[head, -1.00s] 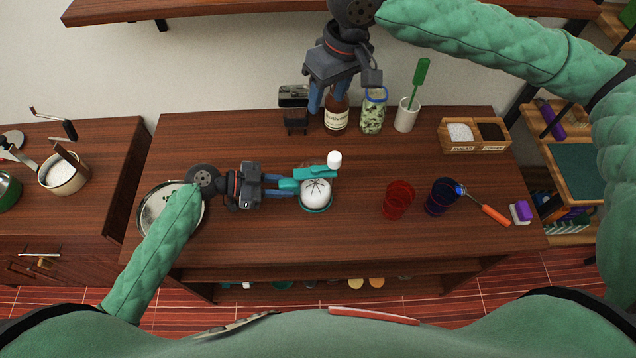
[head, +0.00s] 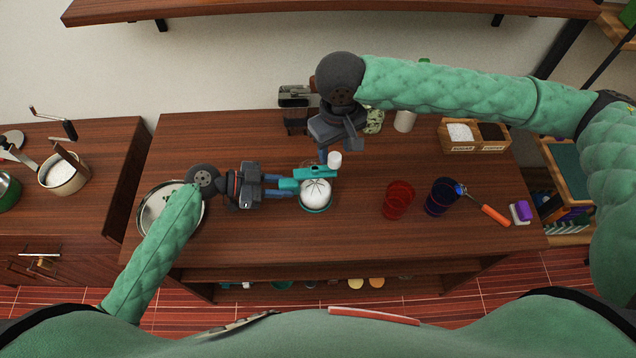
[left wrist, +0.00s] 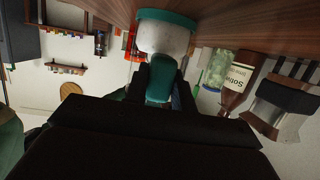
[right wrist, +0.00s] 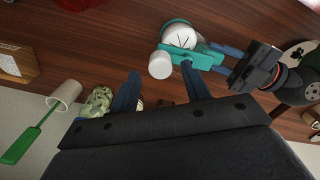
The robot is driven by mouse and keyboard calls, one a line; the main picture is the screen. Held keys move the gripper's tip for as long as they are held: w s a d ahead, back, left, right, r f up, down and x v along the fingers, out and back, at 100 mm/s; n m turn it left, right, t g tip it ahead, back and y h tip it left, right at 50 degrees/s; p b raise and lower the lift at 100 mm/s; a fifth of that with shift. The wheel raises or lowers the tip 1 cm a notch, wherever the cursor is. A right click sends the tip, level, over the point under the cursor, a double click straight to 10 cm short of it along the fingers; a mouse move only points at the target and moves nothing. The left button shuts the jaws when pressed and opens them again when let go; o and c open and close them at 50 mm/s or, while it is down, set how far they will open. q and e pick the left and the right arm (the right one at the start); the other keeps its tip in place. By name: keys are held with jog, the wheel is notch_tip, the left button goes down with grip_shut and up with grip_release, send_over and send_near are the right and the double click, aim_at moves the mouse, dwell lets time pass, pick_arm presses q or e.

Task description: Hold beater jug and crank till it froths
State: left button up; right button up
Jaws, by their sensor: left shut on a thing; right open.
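The beater jug (head: 316,196) is white with a teal base and a teal handle, and stands on the wooden counter. It shows at the top of the left wrist view (left wrist: 163,37) and of the right wrist view (right wrist: 179,36). Its white crank knob (head: 334,159) sticks out at the back; it also shows in the right wrist view (right wrist: 161,65). My left gripper (head: 283,186) is shut on the jug's teal handle from the left. My right gripper (right wrist: 160,85) is open, with the knob just beyond the gap between its fingers. It is apart from the knob.
A red cup (head: 398,201) and a blue cup (head: 440,197) stand to the right, beside an orange-handled tool (head: 494,214). A wooden two-part box (head: 476,136) is at the back right. The front counter is clear.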

aim_at(335, 156)
jog(key=shift+f, duration=1.65)
